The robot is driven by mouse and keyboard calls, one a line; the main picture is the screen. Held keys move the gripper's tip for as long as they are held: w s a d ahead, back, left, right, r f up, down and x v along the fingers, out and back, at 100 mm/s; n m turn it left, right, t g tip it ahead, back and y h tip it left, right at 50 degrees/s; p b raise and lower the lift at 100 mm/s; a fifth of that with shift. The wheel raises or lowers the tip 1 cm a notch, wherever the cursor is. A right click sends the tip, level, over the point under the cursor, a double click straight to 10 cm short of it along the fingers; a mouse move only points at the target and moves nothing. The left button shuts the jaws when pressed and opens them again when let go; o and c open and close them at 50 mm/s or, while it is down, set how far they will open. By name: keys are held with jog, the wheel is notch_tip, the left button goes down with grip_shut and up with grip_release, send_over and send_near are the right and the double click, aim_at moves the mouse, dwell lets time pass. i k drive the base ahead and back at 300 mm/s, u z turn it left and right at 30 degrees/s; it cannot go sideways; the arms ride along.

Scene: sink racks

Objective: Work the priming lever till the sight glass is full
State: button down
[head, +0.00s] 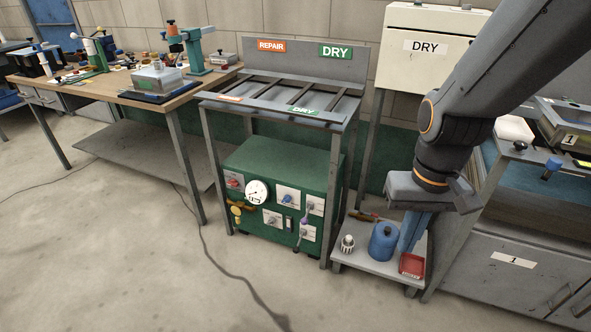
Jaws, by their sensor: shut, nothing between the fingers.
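A green machine (283,165) stands on the floor under the rack table, its front panel facing me. The panel carries a round white gauge (257,193), several white plates with knobs, and a yellow knob (236,211) at the left. A thin lever with a purple part (304,222) is at the panel's right. A small dark blue upright piece (288,222) is mid-panel; I cannot tell whether it is the sight glass, and no fill level is readable. My gripper (406,245) points down over the low cart, right of the machine and apart from it. Its blue fingers are shut and empty.
The low cart (349,263) carries a blue canister (383,243), a small white ribbed item (347,243) and a red tray (412,265). Rack table legs (325,215) flank the machine. A cable (222,262) crosses otherwise clear floor. A cabinet (512,275) stands at right.

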aim_at(296, 250)
jog(key=k, duration=0.5)
jog(key=u, duration=1.55)
jog(key=i, duration=1.25)
jog(key=z, duration=2.65)
